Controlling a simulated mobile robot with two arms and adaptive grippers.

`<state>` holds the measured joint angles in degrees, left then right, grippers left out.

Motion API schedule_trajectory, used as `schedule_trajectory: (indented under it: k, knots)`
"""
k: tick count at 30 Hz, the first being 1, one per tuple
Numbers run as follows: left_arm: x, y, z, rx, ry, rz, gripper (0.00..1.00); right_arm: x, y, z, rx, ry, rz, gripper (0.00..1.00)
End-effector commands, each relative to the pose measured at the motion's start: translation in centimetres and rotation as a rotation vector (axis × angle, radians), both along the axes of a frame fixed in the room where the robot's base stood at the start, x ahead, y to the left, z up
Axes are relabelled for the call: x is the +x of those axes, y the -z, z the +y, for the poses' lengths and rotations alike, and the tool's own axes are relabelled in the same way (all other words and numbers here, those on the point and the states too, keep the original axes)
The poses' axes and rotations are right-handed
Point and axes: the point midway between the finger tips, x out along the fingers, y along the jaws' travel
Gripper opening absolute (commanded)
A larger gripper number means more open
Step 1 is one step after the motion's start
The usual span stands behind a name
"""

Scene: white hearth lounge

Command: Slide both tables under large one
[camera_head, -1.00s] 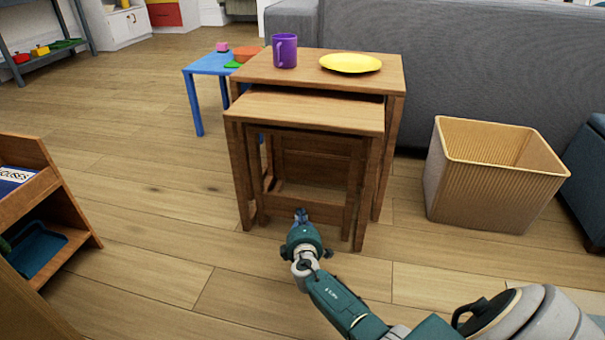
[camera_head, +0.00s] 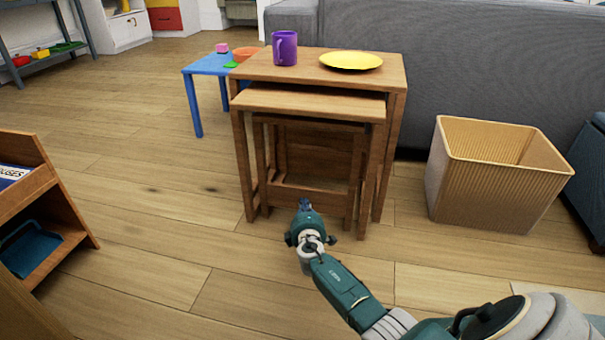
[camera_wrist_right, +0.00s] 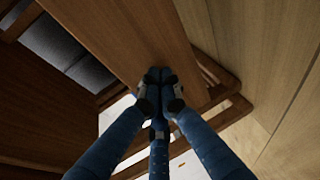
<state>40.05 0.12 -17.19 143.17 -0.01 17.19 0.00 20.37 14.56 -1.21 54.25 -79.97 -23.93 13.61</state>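The large wooden table (camera_head: 393,77) stands against the grey sofa. The middle table (camera_head: 310,101) is partly under it, its front strip sticking out towards me. The small table (camera_head: 315,123) stands inside the middle one, its top mostly hidden. My right gripper (camera_head: 304,203) is low in front of the small table's opening. In the right wrist view, its fingers (camera_wrist_right: 160,76) are together at a wooden panel, with nothing seen between them; whether they touch the wood I cannot tell. My left gripper is not in view.
A purple mug (camera_head: 285,48) and a yellow plate (camera_head: 351,61) sit on the large table. A ribbed bin (camera_head: 490,185) stands to the right, a blue table (camera_head: 207,64) behind left, a wooden shelf (camera_head: 62,215) at left. The floor in front is clear.

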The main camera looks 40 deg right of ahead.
Motion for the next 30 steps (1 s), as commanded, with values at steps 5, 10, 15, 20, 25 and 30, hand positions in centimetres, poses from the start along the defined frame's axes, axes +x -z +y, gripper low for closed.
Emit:
schedule_trajectory:
  k: [5,10,15,20,25,30]
  knots:
    - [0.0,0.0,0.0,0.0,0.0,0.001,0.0,0.0,-0.2,-0.3,-0.003,0.005,-0.003,0.0]
    - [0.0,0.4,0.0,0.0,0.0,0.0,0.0,0.3,-0.1,-0.7,-0.003,0.005,-0.003,0.0]
    - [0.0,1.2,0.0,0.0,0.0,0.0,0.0,1.1,0.0,-1.6,-0.003,0.005,-0.004,0.0]
    - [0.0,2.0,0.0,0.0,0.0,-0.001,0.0,1.8,-0.1,-2.5,-0.003,0.006,-0.005,0.0]
    - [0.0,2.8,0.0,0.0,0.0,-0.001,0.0,2.6,-0.1,-3.3,-0.003,0.005,-0.003,0.0]
    - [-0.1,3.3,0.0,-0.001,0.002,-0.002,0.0,3.1,-0.1,-4.0,-0.002,0.005,-0.003,0.0]
